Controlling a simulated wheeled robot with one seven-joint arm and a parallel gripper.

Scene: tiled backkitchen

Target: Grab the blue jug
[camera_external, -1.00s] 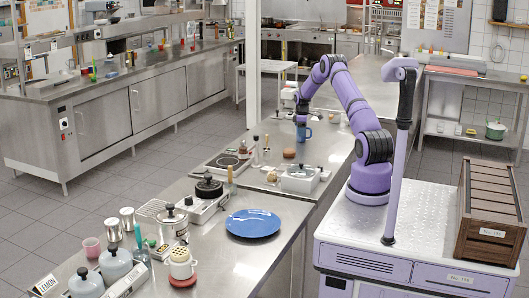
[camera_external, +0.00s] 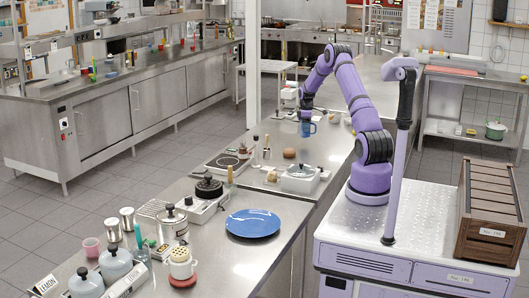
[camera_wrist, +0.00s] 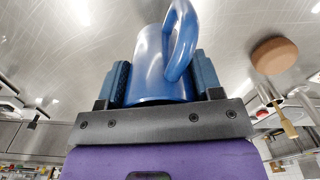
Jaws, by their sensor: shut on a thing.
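The blue jug (camera_external: 308,129) is at the far part of the steel counter, below my gripper (camera_external: 307,116) in the external view. In the wrist view the blue jug (camera_wrist: 158,72) sits between the two dark finger pads, with its handle toward the camera's upper right. My gripper is shut on the body of the jug. The jug looks slightly above the counter, though the gap is too small to be sure. Its lower part is hard to make out in the external view.
A brown round item (camera_external: 289,153) and a white appliance with a lid (camera_external: 300,179) stand nearer on the counter. A blue plate (camera_external: 253,223) lies closer still. A white appliance (camera_external: 290,96) stands behind the jug to its left.

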